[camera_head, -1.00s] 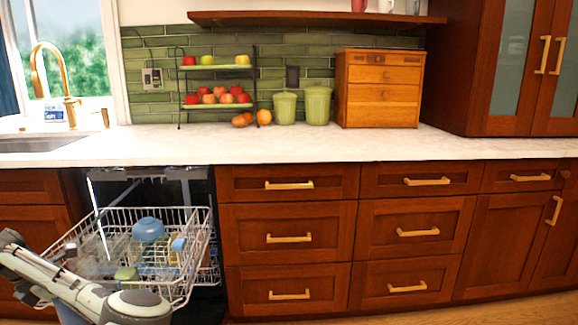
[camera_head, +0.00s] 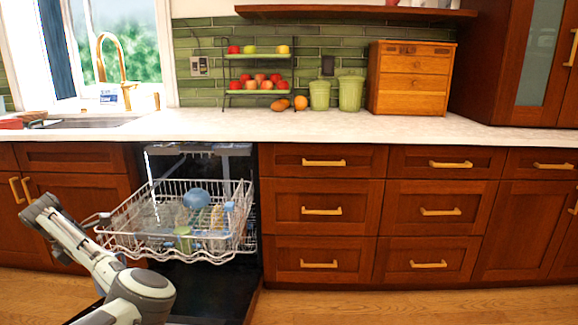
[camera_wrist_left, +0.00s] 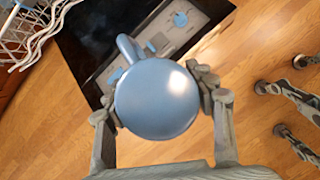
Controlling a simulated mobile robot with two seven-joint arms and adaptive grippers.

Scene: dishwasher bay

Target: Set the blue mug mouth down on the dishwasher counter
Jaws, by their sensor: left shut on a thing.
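A blue mug (camera_wrist_left: 157,98) is held by my left gripper (camera_wrist_left: 157,96), whose fingers press on both sides of it. In the left wrist view its smooth round closed bottom faces the camera and its handle points up and left; its mouth is hidden. The mug and the left gripper's fingertips do not show in the head view, where only my left arm is seen at the lower left, in front of the rack. The dishwasher counter (camera_head: 215,125) is pale and runs along the back, with bare room above the dishwasher.
The dishwasher rack (camera_head: 150,245) is pulled out and holds a blue round dish (camera_head: 196,198) and a green cup (camera_head: 183,236). The open door (camera_head: 205,290) lies below. A fruit stand (camera_head: 258,90), green canisters (camera_head: 350,93) and a wooden box (camera_head: 412,80) stand on the counter.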

